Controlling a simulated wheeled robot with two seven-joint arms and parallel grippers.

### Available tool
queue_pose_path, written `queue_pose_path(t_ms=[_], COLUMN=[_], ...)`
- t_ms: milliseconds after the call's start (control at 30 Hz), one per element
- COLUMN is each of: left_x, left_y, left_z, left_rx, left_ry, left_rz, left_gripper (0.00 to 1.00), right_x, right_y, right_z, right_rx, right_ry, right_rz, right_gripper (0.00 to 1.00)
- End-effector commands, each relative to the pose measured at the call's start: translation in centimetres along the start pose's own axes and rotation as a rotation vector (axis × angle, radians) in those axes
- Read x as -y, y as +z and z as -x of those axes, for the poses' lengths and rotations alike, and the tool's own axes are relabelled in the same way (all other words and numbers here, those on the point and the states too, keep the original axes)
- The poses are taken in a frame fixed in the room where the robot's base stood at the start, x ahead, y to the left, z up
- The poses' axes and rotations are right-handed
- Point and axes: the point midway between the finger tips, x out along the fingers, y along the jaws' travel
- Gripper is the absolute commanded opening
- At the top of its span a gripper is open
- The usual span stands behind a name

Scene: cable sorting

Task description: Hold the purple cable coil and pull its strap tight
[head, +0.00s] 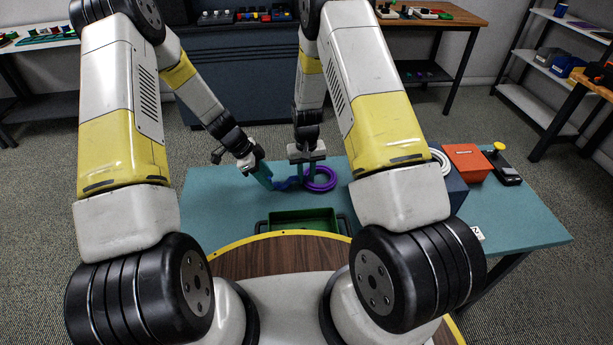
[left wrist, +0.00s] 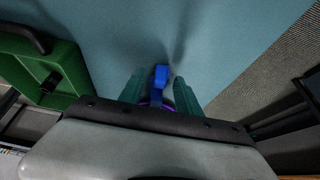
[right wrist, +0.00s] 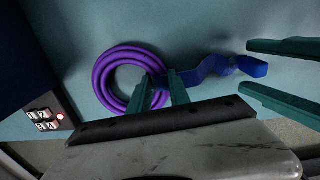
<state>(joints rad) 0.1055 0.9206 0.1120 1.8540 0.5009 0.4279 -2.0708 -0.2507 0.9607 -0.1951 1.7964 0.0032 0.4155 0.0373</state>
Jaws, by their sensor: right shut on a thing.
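A blue strap (right wrist: 208,68) runs from the coil's edge toward my left gripper and ends in a thicker blue tab (right wrist: 256,67). My right gripper (right wrist: 161,80) is shut on the coil's edge where the strap meets it; the exact contact is partly hidden. My left gripper (left wrist: 160,78) is open, its green fingers on either side of the tab (left wrist: 161,74), with visible gaps.
A green tray (head: 305,211) stands at the table's near edge. A white coil (head: 441,161), a red box (head: 467,160) and a black device with a yellow knob (head: 506,166) are farther right. The right front table is mostly clear.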

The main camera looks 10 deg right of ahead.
Motion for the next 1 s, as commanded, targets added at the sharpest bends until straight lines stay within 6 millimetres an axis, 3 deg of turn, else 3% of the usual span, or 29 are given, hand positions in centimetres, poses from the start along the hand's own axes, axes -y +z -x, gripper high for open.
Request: queue_pose_path(t_ms=[233,1000], left_x=[0.1,0.1], left_y=[-0.3,-3.0], left_z=[0.5,6.1], left_rx=[0.000,-0.001], left_ry=[-0.001,-0.001], left_rz=[0.000,-0.001], left_gripper=[0.40,0.40], right_x=[0.0,0.0], right_y=[0.0,0.0], right_z=[0.0,0.0], right_rx=[-0.001,-0.001], right_ry=[0.000,0.000], right_rz=[0.000,0.000], right_gripper=[0.00,0.00])
